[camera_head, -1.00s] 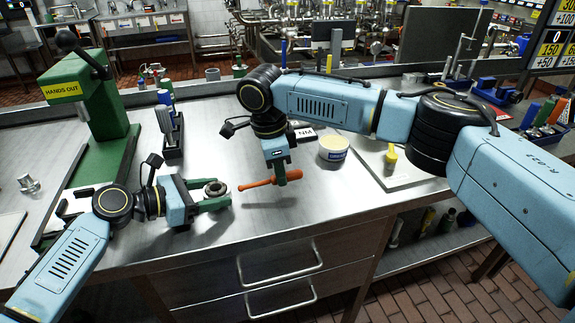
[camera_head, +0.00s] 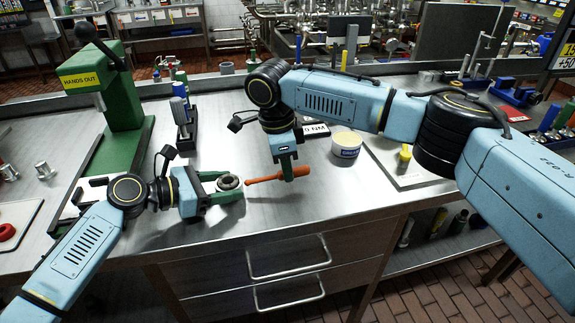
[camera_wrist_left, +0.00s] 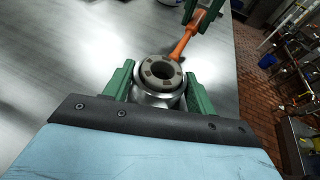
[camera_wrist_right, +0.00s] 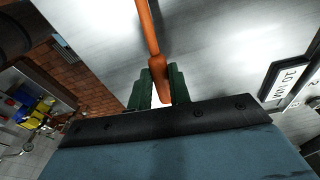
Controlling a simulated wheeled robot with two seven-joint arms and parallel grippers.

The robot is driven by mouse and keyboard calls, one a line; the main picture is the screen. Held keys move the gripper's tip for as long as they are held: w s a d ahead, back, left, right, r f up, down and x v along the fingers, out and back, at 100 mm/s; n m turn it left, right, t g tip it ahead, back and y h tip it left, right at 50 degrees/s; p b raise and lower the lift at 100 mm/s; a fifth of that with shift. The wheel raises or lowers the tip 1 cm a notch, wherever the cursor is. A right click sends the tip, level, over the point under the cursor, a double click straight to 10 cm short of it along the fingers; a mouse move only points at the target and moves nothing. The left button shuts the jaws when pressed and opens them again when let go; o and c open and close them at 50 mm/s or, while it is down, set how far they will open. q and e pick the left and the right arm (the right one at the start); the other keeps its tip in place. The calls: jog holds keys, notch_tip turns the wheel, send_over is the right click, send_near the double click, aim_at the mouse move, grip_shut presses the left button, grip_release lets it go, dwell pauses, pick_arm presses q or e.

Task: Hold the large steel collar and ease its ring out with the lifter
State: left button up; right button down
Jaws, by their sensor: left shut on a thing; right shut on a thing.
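The large steel collar (camera_wrist_left: 158,98) is held between the green fingers of my left gripper (camera_wrist_left: 160,92). Its dark ring (camera_wrist_left: 160,74) sits in the top, around an open bore. In the head view the collar (camera_head: 228,182) is at the left fingertips, above the front of the bench. My right gripper (camera_head: 287,172) is shut on the orange lifter (camera_head: 265,179), also clear in the right wrist view (camera_wrist_right: 150,40). The lifter lies nearly level, its thin tip pointing left towards the collar. In the left wrist view the tip is close to the ring's edge; I cannot tell if they touch.
A green press (camera_head: 115,100) stands at the back left. A grease tub (camera_head: 346,145) and a pale tray (camera_head: 408,170) with a yellow item lie right of the lifter. A red ring (camera_head: 6,232) is at the far left. The bench front between the arms is clear.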

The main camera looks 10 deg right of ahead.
jog(key=shift+a, duration=0.3)
dwell(0.5)
jog(key=shift+d, duration=1)
jog(key=shift+s+d+r, duration=0.1)
jog(key=shift+d+r, duration=0.25)
jog(key=shift+r, duration=0.65)
jog(key=shift+d+r, duration=0.35)
jog(key=shift+r, duration=0.7)
jog(key=shift+s+d+r, duration=0.1)
jog(key=shift+d+r, duration=0.25)
jog(key=shift+r, duration=0.65)
pick_arm(q)
jog(key=o, duration=0.9)
jog(key=shift+c, duration=0.2)
